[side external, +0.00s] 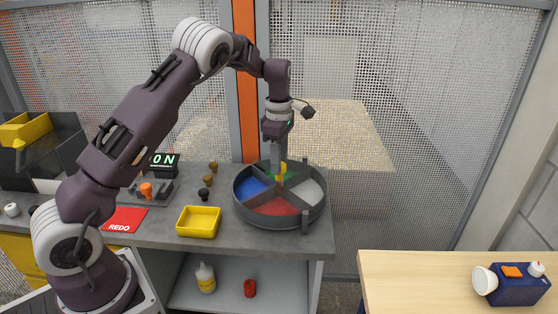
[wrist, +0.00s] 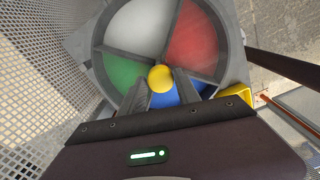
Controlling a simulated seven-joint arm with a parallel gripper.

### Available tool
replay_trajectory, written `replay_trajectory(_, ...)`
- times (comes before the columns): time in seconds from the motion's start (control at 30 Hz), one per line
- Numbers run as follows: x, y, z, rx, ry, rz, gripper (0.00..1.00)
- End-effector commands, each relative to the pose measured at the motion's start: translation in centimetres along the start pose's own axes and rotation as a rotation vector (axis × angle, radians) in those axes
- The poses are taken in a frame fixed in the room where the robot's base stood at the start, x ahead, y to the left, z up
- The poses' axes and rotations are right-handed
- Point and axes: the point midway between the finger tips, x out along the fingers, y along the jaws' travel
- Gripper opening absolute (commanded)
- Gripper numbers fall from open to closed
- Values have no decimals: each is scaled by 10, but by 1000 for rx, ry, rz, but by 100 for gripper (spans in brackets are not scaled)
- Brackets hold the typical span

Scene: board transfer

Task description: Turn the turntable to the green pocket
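The round grey turntable (side external: 240,212) stands on the grey bench, divided into blue, green, white and red pockets. In the side view the green pocket (side external: 268,174) is at the back, partly hidden by my gripper; in the wrist view the green pocket (wrist: 123,74) is at left. The red pocket (side external: 274,207) is in front, blue (side external: 251,187) at left, white (side external: 304,188) at right. A yellow knob (side external: 281,168) is at the centre. My gripper (wrist: 162,80) points down with its fingertips on either side of the knob; I cannot tell whether they grip it.
A yellow bin (side external: 198,222) stands just left of the turntable. Small dark and brown knobs (side external: 206,181), a red REDO card (side external: 125,219) and a display (side external: 163,164) are further left. A mesh wall is behind. A grey post (side external: 305,222) stands at the turntable's front rim.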

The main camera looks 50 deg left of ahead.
Motion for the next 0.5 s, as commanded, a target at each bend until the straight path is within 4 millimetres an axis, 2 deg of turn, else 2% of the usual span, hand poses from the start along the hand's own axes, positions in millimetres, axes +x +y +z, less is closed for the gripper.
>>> replay_trajectory(0.03,0,0,0,1,0,0,51)
replay_trajectory(0.07,0,0,0,1,0,0,57)
replay_trajectory(0.37,0,0,0,1,1,-2,57)
replay_trajectory(0.5,-21,0,0,1,0,2,57)
